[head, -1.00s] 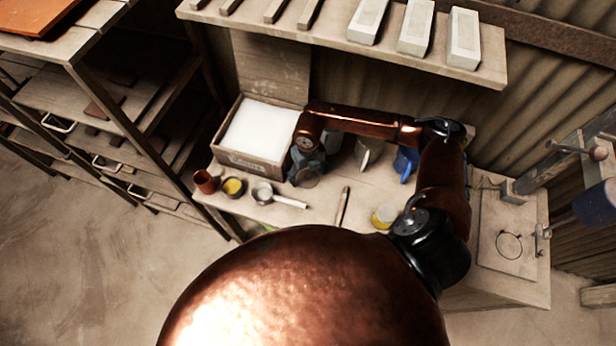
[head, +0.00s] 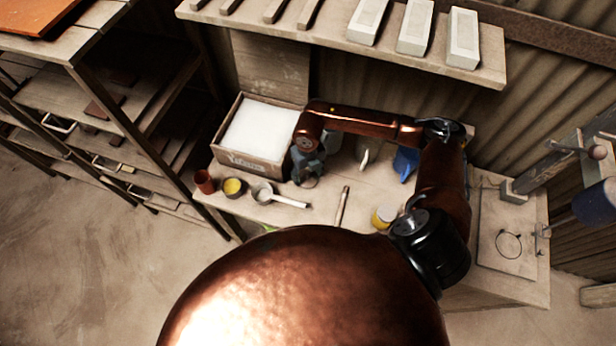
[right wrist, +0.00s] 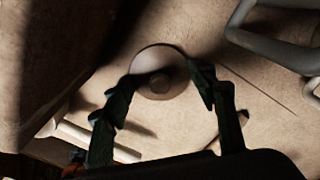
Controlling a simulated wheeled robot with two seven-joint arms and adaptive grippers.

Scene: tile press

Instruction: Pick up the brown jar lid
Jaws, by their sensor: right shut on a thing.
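The brown jar lid (right wrist: 157,72) shows in the right wrist view as a round, brownish disc with a raised round knob in its middle. My right gripper (right wrist: 163,92) has one dark finger on each side of it and is shut on it. In the head view this gripper (head: 307,178) is low over the worktable, just right of the cardboard box, and the lid is hard to make out there. I cannot tell whether the lid is clear of the table. My left gripper is not in view.
The box (head: 252,163) with white contents stands left of the gripper. A terracotta cup (head: 204,182), a yellow-filled bowl (head: 234,188) and a small pan (head: 263,193) sit at front left. A blue jug (head: 405,162) and a yellow jar (head: 383,217) are to the right.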

